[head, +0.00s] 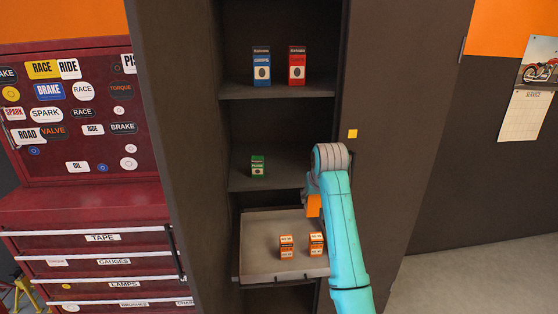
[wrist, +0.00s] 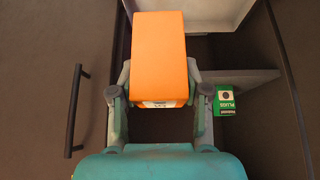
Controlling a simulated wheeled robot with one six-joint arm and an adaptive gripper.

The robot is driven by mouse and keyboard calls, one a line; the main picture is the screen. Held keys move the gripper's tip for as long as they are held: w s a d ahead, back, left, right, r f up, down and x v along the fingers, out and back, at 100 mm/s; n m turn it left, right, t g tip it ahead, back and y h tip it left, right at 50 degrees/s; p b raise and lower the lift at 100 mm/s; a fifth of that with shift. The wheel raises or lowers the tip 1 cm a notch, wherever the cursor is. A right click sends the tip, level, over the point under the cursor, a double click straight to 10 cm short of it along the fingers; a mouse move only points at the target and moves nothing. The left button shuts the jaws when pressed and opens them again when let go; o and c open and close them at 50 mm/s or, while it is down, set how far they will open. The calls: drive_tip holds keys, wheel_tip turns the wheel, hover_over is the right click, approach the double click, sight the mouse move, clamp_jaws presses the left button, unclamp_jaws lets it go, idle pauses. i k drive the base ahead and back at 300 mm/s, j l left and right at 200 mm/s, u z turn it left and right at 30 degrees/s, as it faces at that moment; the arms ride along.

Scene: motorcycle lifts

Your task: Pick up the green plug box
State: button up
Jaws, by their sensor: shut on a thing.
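The green plug box (head: 257,165) stands on the middle shelf of the dark cabinet, left of my arm. In the wrist view the green box (wrist: 229,100) shows to the right of my gripper, apart from it. My gripper (wrist: 158,92) is shut on an orange box (wrist: 158,50), one finger on each side. In the head view the held orange box (head: 314,206) is partly visible beside my arm, above the pull-out tray. The fingers are mostly hidden by the arm there.
The pull-out tray (head: 258,265) holds two orange boxes (head: 286,246). A blue box (head: 262,66) and a red box (head: 297,66) stand on the upper shelf (head: 277,90). The cabinet door (head: 395,150) is open at right. A red tool chest (head: 80,215) stands at left.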

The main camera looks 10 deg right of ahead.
sight(257, 162)
drive_tip(key=i, duration=0.9)
